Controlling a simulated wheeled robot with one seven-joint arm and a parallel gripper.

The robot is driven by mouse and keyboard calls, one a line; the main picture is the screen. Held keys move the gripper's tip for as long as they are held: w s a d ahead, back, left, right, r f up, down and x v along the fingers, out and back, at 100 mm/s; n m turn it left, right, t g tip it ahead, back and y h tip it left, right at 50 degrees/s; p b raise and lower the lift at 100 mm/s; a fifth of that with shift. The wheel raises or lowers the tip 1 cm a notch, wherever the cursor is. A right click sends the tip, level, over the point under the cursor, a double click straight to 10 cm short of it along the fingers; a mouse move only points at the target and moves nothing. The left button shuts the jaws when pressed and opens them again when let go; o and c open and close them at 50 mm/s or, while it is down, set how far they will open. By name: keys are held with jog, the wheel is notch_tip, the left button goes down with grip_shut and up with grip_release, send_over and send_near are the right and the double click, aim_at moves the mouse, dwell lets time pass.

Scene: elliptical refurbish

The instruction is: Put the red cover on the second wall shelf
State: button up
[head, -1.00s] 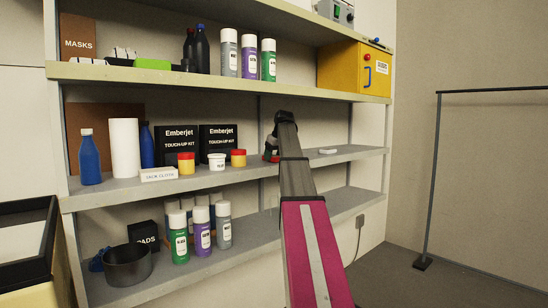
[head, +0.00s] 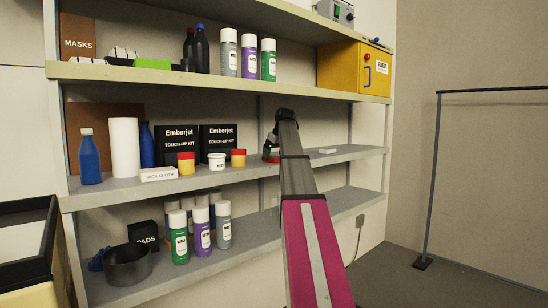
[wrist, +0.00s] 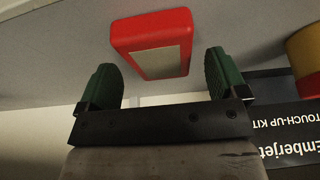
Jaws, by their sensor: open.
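The red cover (wrist: 150,35) is a red block with a pale grey panel on its near face. In the wrist view it sits against the grey shelf surface, just beyond and between the fingertips. In the head view only a small red patch of it (head: 270,159) shows on the middle shelf (head: 330,158), beside the yellow-and-red jar. My gripper (wrist: 168,70) is open, with its two green fingers apart and nothing held between them. In the head view my gripper (head: 271,146) is low over that shelf, partly hidden by my own arm.
Touch-up kit boxes (head: 218,140), a yellow-and-red jar (head: 238,159) and a white jar (head: 217,161) stand left of my gripper. A small white block (head: 327,151) lies to the right. Spray cans (head: 249,56) and a yellow cabinet (head: 345,68) stand on the shelf above.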

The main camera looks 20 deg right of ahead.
jog(key=v, duration=0.6)
jog(key=shift+r, duration=0.15)
